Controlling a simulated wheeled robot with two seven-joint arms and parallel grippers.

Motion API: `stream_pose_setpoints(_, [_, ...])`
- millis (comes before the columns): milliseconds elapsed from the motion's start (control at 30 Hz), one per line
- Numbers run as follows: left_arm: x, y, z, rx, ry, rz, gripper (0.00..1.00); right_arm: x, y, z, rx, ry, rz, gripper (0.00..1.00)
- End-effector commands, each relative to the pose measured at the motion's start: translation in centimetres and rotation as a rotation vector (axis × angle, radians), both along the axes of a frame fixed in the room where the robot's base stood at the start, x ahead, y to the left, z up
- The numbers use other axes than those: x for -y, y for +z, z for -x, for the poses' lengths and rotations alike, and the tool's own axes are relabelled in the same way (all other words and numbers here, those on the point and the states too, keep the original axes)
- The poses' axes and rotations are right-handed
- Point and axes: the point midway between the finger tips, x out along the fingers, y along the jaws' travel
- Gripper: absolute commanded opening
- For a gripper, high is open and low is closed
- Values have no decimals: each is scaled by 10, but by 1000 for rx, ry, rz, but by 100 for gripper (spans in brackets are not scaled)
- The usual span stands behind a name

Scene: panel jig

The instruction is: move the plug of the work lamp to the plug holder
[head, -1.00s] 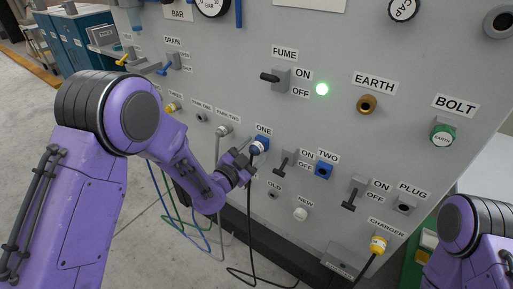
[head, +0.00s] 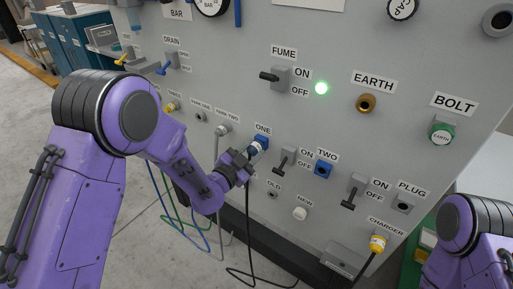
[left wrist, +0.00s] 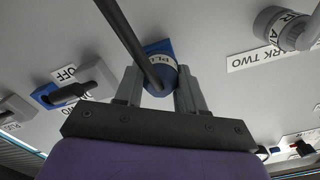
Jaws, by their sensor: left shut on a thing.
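The lamp's blue plug (left wrist: 160,78) is at the blue socket marked ONE (head: 262,140) on the grey panel. A black cable runs from its back. My left gripper (head: 251,152) is shut on the plug, with one finger on each side of it in the left wrist view. I cannot tell how deep the plug sits in the socket. The plug holder (head: 403,205), a grey fitting under the PLUG label, is at the panel's right side and looks empty. My right arm shows at the lower right, but its gripper is out of view.
Between socket ONE and the holder are a black switch (head: 288,157), blue socket TWO (head: 324,169) and another switch (head: 353,192). The yellow charger plug (head: 378,243) with its black cable is below. Coloured hoses hang left of the lamp cable.

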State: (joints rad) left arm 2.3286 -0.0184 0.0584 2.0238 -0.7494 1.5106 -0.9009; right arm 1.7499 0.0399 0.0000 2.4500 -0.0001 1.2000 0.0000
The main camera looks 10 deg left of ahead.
Motion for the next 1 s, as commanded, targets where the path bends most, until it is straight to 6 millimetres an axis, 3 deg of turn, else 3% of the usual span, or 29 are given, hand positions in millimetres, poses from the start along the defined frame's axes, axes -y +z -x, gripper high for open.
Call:
stream_pose_setpoints(533, [-3, -1, 9, -1, 1, 0, 2, 0, -2, 0, 0, 0, 0, 43])
stream_pose_setpoints(1000, [-11, 0, 30, 0, 0, 0, 2, 0, -6, 0, 0, 0, 0, 43])
